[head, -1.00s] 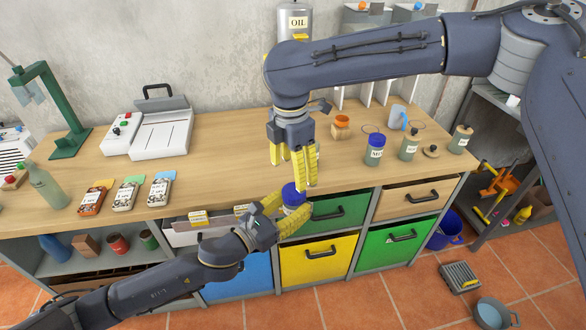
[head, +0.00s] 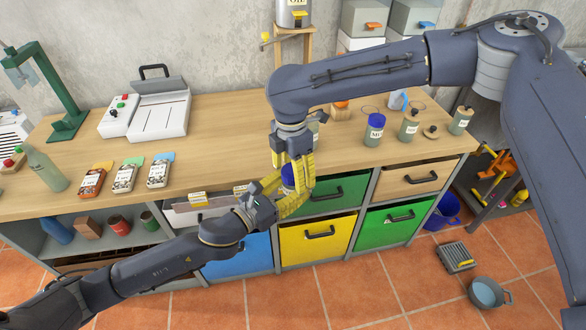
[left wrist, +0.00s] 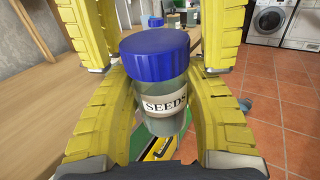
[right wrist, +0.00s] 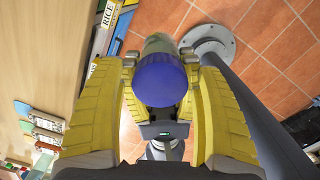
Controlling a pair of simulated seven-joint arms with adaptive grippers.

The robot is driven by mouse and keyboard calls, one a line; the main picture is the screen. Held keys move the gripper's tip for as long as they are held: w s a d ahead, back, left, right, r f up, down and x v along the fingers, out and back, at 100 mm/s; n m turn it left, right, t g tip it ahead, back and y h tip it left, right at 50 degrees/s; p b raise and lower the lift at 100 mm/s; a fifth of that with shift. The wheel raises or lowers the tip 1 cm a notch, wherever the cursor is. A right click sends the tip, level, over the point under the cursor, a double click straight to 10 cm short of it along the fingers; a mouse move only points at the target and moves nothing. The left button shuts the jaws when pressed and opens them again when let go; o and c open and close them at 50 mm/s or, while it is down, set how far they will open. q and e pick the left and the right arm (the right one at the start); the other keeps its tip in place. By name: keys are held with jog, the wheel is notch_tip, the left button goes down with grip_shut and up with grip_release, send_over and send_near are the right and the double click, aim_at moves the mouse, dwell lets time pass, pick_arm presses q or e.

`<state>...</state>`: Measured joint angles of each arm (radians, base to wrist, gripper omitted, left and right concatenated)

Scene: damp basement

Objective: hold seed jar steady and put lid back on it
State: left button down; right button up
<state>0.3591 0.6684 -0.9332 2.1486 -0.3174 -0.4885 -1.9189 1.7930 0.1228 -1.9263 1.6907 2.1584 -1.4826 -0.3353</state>
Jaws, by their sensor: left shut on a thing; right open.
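The seed jar (left wrist: 160,103), clear with a SEEDS label, stands roughly upright between the yellow fingers of my left gripper (head: 284,196). The left gripper is shut on the jar's body, in front of the bench. The blue lid (left wrist: 155,47) sits on the jar's mouth; whether it is screwed tight I cannot tell. In the right wrist view the lid (right wrist: 160,82) shows between the fingers of my right gripper (right wrist: 157,65). The right gripper is open, fingers pointing down around the lid, with a gap on each side. In the head view the arms partly hide the jar.
The wooden bench (head: 220,140) is behind the grippers, with coloured drawers such as the green drawer (head: 330,196) below. Another blue-lidded jar (head: 375,130) and smaller jars stand at right. Seed packets (head: 125,175) lie at left. Bench space between them is mostly clear.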

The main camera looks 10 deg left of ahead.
jog(key=c, duration=1.4)
jog(key=o, duration=1.4)
jog(key=r, duration=1.2)
jog(key=shift+s+a, duration=0.2)
jog(key=shift+w, duration=0.1)
